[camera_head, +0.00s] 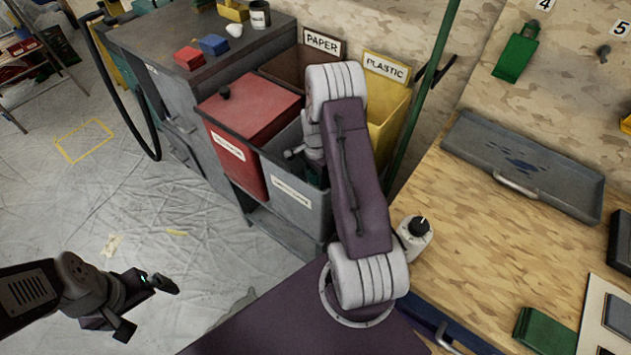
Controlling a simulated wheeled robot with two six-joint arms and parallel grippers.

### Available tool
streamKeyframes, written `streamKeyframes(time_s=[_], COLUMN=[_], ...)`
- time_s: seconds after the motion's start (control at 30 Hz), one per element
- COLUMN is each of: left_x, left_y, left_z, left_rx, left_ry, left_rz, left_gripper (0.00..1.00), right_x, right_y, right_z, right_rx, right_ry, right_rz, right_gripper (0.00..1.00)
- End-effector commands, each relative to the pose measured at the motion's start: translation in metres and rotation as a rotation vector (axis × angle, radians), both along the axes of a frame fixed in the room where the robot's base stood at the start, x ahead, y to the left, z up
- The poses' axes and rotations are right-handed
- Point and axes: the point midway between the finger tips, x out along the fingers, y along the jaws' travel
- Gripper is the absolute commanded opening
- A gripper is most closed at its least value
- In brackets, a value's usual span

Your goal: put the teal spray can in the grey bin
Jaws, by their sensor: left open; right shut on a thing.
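The grey bin (292,205) stands open between the red lidded bin and my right arm, with a label on its front. My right gripper (304,170) reaches down into the top of this bin. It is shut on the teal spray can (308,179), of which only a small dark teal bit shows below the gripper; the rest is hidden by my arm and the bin. My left gripper (146,307) is open and empty over the sheeted floor at the lower left.
A red lidded bin (250,110), a brown PAPER bin (290,68) and a yellow PLASTIC bin (388,112) crowd around the grey bin. A white bottle (414,238) stands on the wooden bench (470,240), beside my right arm. A grey tray (530,165) lies farther back.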

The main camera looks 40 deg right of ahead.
Motion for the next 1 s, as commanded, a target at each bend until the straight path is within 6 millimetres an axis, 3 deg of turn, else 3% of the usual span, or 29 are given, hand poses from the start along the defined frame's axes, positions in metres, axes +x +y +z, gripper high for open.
streamKeyframes(time_s=[0.07, 0.43, 0.47, 0.5, 0.83, 1.0], left_x=[0.000, 0.000, 0.000, 0.000, 0.000, 0.000], left_y=[0.000, 0.000, 0.000, 0.000, 0.000, 0.000], left_z=[-0.006, -0.007, -0.006, -0.006, -0.004, 0.006], left_rx=[0.000, 0.000, 0.000, 0.000, 0.000, 0.000], left_ry=[0.000, 0.000, 0.000, 0.000, 0.000, 0.000], left_rz=[0.000, 0.000, 0.000, 0.000, 0.000, 0.000], left_gripper=[1.00, 1.00, 1.00, 1.00, 1.00, 1.00], right_x=[0.000, 0.000, 0.000, 0.000, 0.000, 0.001], right_y=[0.000, 0.000, 0.000, 0.000, 0.000, 0.000], right_z=[-0.016, -0.020, -0.019, -0.019, -0.016, 0.015], right_rx=[0.001, 0.000, 0.000, 0.000, 0.000, -0.002], right_ry=[0.002, 0.000, 0.000, 0.000, 0.000, -0.004], right_rz=[0.000, 0.000, 0.000, 0.000, 0.000, 0.000], right_gripper=[0.00, 0.00, 0.58, 0.69, 0.71, 0.71])
